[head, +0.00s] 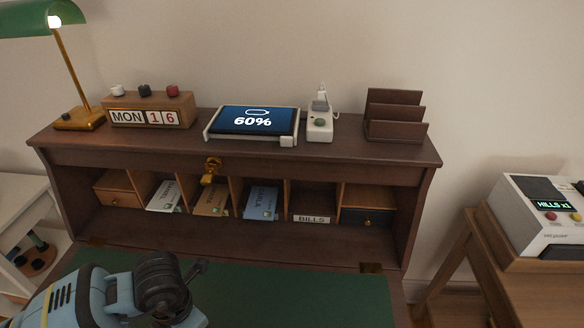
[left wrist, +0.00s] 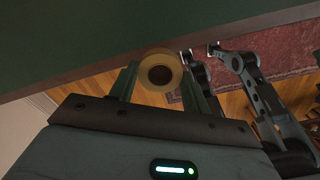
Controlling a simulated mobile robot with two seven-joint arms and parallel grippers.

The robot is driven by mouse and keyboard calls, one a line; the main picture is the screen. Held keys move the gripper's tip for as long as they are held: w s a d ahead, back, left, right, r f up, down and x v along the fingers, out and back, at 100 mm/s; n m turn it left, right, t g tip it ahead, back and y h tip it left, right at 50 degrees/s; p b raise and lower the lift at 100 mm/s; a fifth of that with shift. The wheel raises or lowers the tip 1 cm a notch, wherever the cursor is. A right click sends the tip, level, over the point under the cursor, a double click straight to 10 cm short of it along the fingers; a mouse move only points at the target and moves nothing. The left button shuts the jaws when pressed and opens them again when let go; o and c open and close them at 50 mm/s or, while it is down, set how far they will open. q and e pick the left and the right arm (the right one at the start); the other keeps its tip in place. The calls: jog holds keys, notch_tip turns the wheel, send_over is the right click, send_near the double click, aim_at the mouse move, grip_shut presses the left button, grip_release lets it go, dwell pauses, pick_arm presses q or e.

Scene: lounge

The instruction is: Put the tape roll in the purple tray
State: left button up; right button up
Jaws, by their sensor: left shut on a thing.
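The tape roll (left wrist: 160,56), a tan-yellow ring with a dark centre hole, is in the left wrist view. It sits between the two greenish fingers of my left gripper (left wrist: 161,72), which is shut on it. The head view shows only part of my left arm at the lower left, and the gripper itself is outside that picture. The purple tray is not seen in either view. My right gripper cannot be made out.
A dark wooden desk hutch (head: 240,158) has a green writing surface (head: 300,290) below its pigeonholes. On top stand a lamp (head: 78,118), calendar (head: 150,110), tablet (head: 252,121), small white device (head: 319,124) and letter rack (head: 392,115). A white machine (head: 545,215) stands right.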

pick_arm(q)
jog(key=m, duration=0.2)
jog(key=w+m, duration=0.1)
jog(key=m, duration=0.1)
jog(key=w+m, duration=0.1)
jog(key=m, duration=0.2)
jog(key=shift+r, duration=0.25)
jog(key=m, duration=0.2)
jog(key=w+m, duration=0.1)
jog(key=m, duration=0.1)
jog(key=w+m, duration=0.1)
jog(key=m, duration=0.2)
jog(key=shift+d+r+p, duration=0.1)
jog(key=shift+r+p, duration=0.15)
jog(key=shift+p, duration=0.05)
jog(key=w+m, duration=0.1)
jog(key=m, duration=0.4)
jog(key=w+r+m, duration=0.1)
jog(key=w+m, duration=0.1)
jog(key=m, duration=0.3)
jog(key=w+m, duration=0.1)
jog(key=m, duration=0.4)
jog(key=shift+w+d+r+m+p, duration=0.1)
jog(key=shift+w+r+m+p, duration=0.05)
jog(key=shift+r+m+p, duration=0.2)
pick_arm(e)
jog(key=shift+w+d+r, duration=0.1)
jog(key=shift+w+r, duration=0.5)
jog(key=shift+r, duration=0.2)
